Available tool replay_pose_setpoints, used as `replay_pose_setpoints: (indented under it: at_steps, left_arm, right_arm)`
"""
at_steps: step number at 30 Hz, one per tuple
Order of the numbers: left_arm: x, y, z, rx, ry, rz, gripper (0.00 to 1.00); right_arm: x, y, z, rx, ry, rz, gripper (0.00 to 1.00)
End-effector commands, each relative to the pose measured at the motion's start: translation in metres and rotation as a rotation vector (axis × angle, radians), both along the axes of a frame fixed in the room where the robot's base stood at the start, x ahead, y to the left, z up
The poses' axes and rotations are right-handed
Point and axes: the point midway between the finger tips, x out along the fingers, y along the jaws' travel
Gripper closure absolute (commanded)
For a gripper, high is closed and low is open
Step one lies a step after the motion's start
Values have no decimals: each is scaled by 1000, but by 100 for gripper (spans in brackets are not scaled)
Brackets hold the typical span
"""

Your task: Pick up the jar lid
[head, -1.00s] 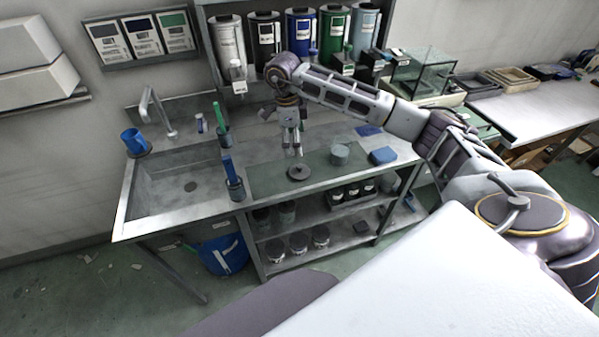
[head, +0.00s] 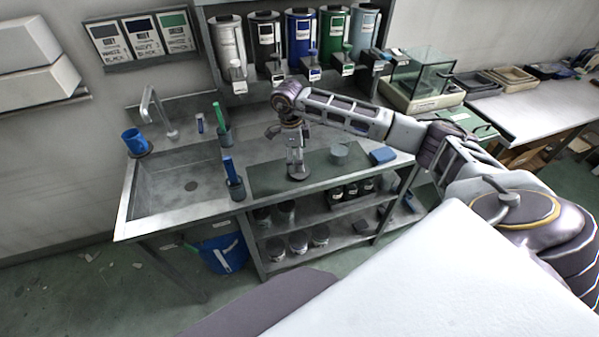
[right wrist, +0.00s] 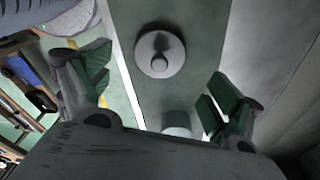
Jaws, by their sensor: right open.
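The jar lid (head: 299,177) is a dark grey disc lying on the green mat on the steel counter. In the right wrist view the lid (right wrist: 160,62) shows flat, with a round knob at its centre. My right gripper (head: 295,167) points down over the lid, and its fingers cover part of it in the head view. In the right wrist view my gripper (right wrist: 158,92) is open and empty, its fingers wide apart, with the lid beyond them in the upper middle. Whether the fingertips touch the lid cannot be told. My left gripper is out of view.
A grey jar (head: 339,154) stands right of the lid on the mat (head: 265,178). A blue block (head: 382,155) lies farther right. Dark holders with a blue brush (head: 229,168) and a green brush (head: 217,113) stand left, beside the sink (head: 165,187). Coloured canisters (head: 300,35) line the back.

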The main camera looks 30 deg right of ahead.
Motion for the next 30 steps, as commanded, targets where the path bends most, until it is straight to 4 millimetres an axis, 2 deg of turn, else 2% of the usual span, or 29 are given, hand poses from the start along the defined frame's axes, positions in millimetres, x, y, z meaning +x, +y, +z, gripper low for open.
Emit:
replay_pose_setpoints:
  at_steps: [5, 18, 30]
  left_arm:
    - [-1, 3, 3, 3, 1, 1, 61]
    - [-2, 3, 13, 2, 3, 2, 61]
    - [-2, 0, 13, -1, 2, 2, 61]
  right_arm:
    - [-2, -1, -8, 0, 4, 0, 8]
    - [-4, -4, -49, 1, 1, 0, 8]
    - [-4, -5, -51, 0, 0, 0, 8]
